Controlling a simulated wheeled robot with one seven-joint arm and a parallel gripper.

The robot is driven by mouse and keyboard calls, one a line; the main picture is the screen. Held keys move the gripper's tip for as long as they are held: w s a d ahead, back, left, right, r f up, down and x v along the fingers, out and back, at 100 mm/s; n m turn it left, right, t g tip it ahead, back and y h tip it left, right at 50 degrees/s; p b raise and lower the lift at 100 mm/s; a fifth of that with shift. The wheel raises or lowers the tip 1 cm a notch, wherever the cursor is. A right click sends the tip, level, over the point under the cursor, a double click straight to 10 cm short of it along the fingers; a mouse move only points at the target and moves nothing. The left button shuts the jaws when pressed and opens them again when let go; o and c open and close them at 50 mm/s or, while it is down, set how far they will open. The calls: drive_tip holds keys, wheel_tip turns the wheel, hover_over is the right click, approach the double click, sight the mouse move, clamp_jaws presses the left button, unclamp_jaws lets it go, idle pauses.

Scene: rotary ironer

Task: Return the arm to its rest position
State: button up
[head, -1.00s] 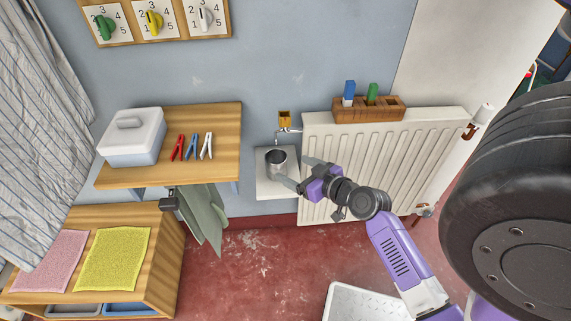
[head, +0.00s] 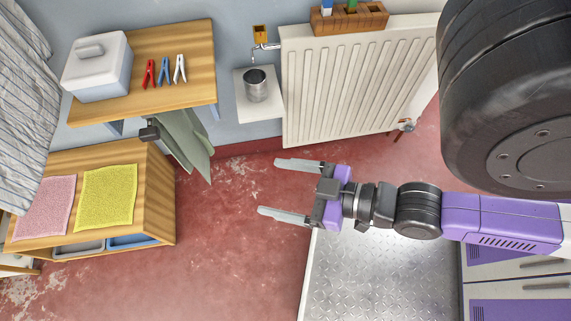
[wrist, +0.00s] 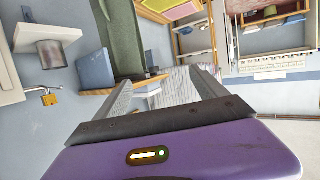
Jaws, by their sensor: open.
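My gripper (head: 290,190) is open and empty in the head view, its two grey fingers apart and pointing left over the red floor. My purple arm stretches out to the right behind it. In the wrist view my gripper (wrist: 165,90) also shows open, with nothing between its fingers. A metal cup (head: 256,86) stands on a small white shelf (head: 259,113) under a tap, up and left of my gripper and apart from it. The cup also shows in the wrist view (wrist: 50,52).
A radiator (head: 350,85) stands on the wall above my gripper. A wooden shelf (head: 195,60) holds a white lidded box (head: 97,68) and several clothespins. A green cloth (head: 183,140) hangs below it. Pink (head: 44,207) and yellow (head: 107,195) cloths lie on a lower cabinet. The floor left of my gripper is clear.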

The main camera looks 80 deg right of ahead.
drive_tip(key=shift+n+y, duration=0.4)
drive_tip(key=shift+y, duration=0.4)
drive_tip(key=a+r, duration=0.1)
drive_tip(key=s+a+r, duration=0.1)
drive_tip(key=a+r, duration=0.1)
drive_tip(key=a, duration=0.1)
drive_tip(key=shift+s, duration=0.35)
wheel_tip(320, 180, up, 10)
drive_tip(key=p, duration=1)
drive_tip(key=shift+r+p, duration=0.25)
drive_tip(key=shift+p, duration=0.05)
drive_tip(key=shift+c, duration=0.4)
